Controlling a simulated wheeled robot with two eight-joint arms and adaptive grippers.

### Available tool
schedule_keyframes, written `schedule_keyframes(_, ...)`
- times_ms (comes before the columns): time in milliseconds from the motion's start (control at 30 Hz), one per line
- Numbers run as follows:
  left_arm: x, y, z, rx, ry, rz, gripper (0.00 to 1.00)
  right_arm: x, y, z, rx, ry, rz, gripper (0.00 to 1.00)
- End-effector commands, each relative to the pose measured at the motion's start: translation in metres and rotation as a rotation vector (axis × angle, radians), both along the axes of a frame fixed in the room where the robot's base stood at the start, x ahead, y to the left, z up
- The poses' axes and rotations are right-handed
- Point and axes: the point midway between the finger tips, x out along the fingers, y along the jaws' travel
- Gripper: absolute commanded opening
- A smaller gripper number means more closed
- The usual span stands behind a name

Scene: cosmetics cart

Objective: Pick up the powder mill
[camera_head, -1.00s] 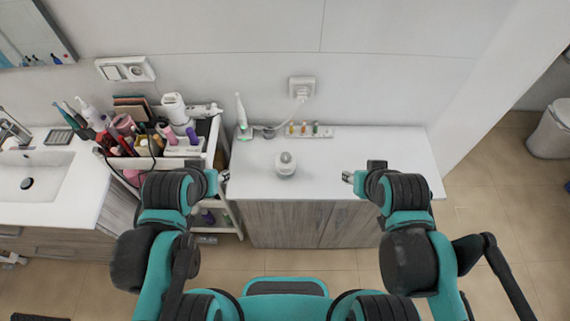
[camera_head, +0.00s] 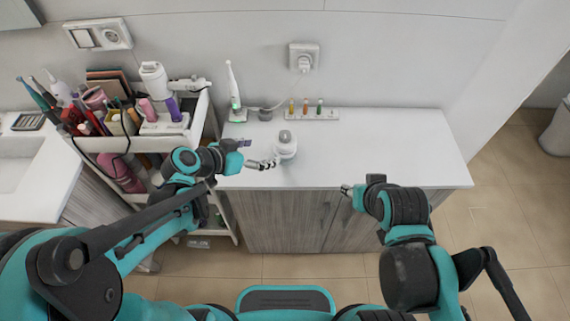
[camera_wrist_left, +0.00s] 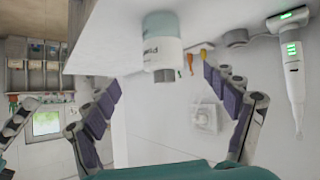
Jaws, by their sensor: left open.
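The powder mill (camera_head: 286,146) is a small white rounded device with a grey top, upright on the white counter. In the left wrist view it (camera_wrist_left: 162,42) is a white and pale teal cylinder with a grey end, between and beyond the fingers. My left gripper (camera_head: 268,163) is just left of the mill in the head view. In the left wrist view its fingers (camera_wrist_left: 160,79) are spread wide with nothing gripped. My right gripper (camera_head: 346,190) is at the counter's front edge, right of the mill; its finger opening is too small to judge.
Behind the mill, a white rack (camera_head: 312,115) holds several small colored bottles. A white electric toothbrush (camera_head: 233,90) stands at the back left. A crowded cosmetics cart (camera_head: 205,135) stands left of the counter. The counter's right side (camera_head: 400,150) is clear.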

Motion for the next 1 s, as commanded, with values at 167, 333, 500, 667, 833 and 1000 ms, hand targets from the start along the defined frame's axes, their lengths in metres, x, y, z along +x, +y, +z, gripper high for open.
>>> schedule_keyframes(167,0.023,-0.01,-0.053,-0.058,-0.155,-0.103,0.86,0.0,0.0,-0.048,0.0,0.0,0.0,0.4)
schedule_keyframes(333,0.03,-0.015,-0.063,-0.078,-0.225,-0.141,0.86,0.0,0.0,-0.058,0.0,0.0,0.0,0.4)
schedule_keyframes(500,0.04,-0.028,-0.069,-0.078,-0.231,-0.147,0.86,0.0,0.0,-0.062,0.0,0.0,0.0,0.4)
schedule_keyframes(667,0.051,-0.043,-0.077,-0.078,-0.23,-0.146,0.86,0.0,0.0,-0.07,0.0,0.0,0.0,0.4)
schedule_keyframes(833,0.067,-0.062,-0.087,-0.078,-0.23,-0.146,0.86,0.0,0.0,-0.082,0.0,0.0,0.0,0.4)
schedule_keyframes(1000,0.074,-0.071,-0.09,-0.078,-0.23,-0.143,0.86,0.0,0.0,-0.084,0.0,0.0,0.0,0.4)
